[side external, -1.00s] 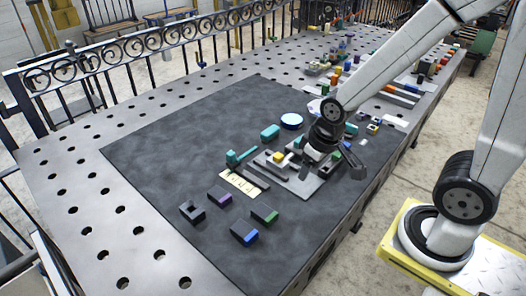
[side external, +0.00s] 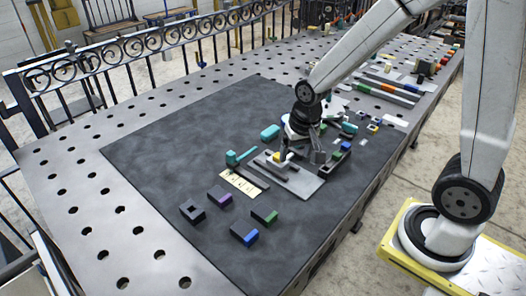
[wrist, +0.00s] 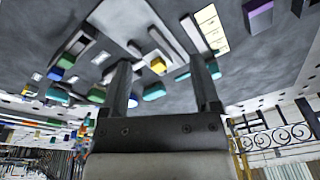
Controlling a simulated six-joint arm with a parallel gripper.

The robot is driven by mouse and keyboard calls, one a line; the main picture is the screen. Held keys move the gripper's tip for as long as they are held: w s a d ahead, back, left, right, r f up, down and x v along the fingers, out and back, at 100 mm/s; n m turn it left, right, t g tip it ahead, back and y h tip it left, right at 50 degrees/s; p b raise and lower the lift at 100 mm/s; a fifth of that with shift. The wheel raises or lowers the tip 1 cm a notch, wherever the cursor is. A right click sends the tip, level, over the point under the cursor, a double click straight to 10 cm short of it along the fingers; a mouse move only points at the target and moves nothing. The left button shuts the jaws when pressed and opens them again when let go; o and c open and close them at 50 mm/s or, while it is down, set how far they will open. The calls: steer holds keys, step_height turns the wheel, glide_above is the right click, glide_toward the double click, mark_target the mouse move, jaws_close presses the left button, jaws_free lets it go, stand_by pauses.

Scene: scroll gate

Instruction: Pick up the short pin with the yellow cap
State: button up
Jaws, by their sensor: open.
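A small yellow-capped piece (side external: 277,156) stands by the stepped grey blocks on a light grey plate (side external: 306,187). In the wrist view its yellow cap (wrist: 158,66) shows between my two fingers and beyond their tips. Its shaft and length are hard to make out. My gripper (side external: 301,155) hangs over the plate, just right of the yellow cap in the side view. Its fingers are spread apart with nothing between them, and they look apart from the cap. My gripper hides part of the plate's back.
A teal hammer-shaped piece (side external: 238,157), a teal block (side external: 270,132) and a cream marked strip (side external: 240,184) lie close by. Blocks with blue (side external: 250,238), green (side external: 271,217) and purple (side external: 225,199) ends lie in front. The dark mat's left side is clear.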

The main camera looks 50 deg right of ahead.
mark_target(278, 155)
steer(key=w+d+m, duration=0.2)
steer(key=w+m, duration=0.1)
steer(key=w+d+f+m+g, duration=0.1)
steer(key=w+m, duration=0.2)
steer(key=m, duration=0.1)
steer(key=w+d+f+m, duration=0.1)
steer(key=w+d+m, duration=0.1)
steer(key=w+m, duration=0.1)
steer(key=shift+d+f+g, duration=0.1)
steer(key=shift+d+g, duration=0.2)
steer(key=shift+d, duration=0.05)
steer(key=shift+w+d+f+m, duration=0.25)
steer(key=shift+w+d+m, duration=0.3)
steer(key=shift+m, duration=0.55)
steer(key=shift+a+f, duration=0.1)
steer(key=shift+f, duration=1.2)
steer(key=shift+a+f, duration=0.1)
steer(key=shift+f, duration=2.5)
jaws_close()
